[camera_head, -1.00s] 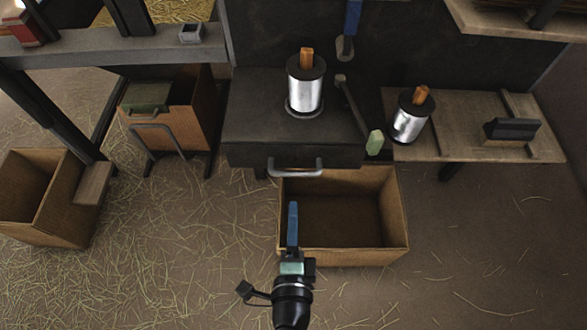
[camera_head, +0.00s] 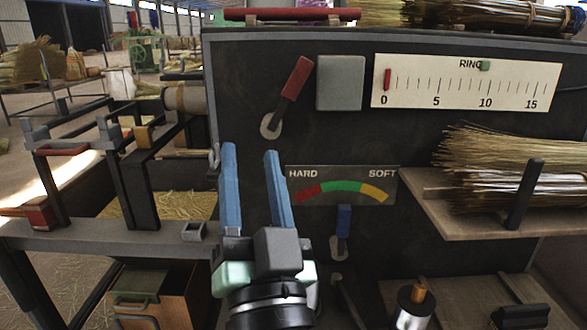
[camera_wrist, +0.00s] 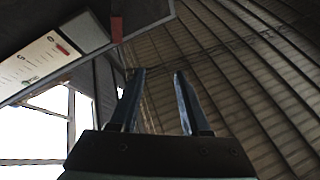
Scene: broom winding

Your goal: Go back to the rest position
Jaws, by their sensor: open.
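My gripper (camera_head: 250,150) is raised upright in front of the dark panel (camera_head: 330,135) in the head view. Its two blue fingers are apart with nothing between them. In the wrist view my gripper (camera_wrist: 160,75) also shows open and empty, pointing up toward the ribbed roof (camera_wrist: 225,60).
The panel carries a red-handled lever (camera_head: 296,78), a ring scale (camera_head: 466,85), a hard–soft gauge (camera_head: 342,188) and a blue-handled lever (camera_head: 343,220). A shelf with straw (camera_head: 500,165) juts out at right. A metal cylinder (camera_head: 411,310) stands below. A frame machine (camera_head: 130,165) is at left.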

